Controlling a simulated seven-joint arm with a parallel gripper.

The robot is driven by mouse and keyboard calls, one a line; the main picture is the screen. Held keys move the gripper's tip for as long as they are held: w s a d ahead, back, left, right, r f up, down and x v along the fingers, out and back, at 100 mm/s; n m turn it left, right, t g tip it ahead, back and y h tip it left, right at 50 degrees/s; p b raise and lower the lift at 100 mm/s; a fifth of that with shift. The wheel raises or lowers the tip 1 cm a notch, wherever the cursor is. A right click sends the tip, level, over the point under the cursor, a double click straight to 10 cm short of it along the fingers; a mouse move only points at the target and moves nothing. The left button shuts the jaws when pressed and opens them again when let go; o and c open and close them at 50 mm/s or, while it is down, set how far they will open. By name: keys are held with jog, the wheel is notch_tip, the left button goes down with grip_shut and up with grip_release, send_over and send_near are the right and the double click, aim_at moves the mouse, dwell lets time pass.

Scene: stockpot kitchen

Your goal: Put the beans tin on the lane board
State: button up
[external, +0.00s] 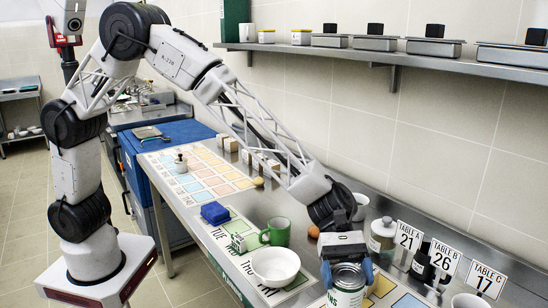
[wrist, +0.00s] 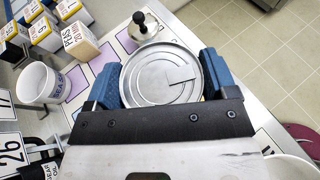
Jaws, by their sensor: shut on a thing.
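My gripper (external: 347,268) is shut on a tin (external: 348,292) with a metal lid and a white and green label, at the bottom edge of the external view. The label's lettering is only partly visible. In the wrist view the round lid (wrist: 160,78) sits between the two blue fingers. A long printed board with coloured squares and day labels (external: 237,186) runs along the steel counter; I take it as the lane board.
A white bowl (external: 275,267), green mug (external: 277,232) and blue block (external: 215,212) stand left of my gripper. Bottles and table signs (external: 443,257) stand right. The wrist view shows a knobbed metal weight (wrist: 143,27), a salt cup (wrist: 42,83) and a peas box (wrist: 79,41).

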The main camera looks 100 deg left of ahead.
aim_at(350, 308)
dwell(0.3)
jog(key=shift+f, duration=1.8)
jog(key=shift+f, duration=0.1)
jog(key=o, duration=1.5)
jog(key=shift+f, duration=0.1)
jog(key=v, duration=1.2)
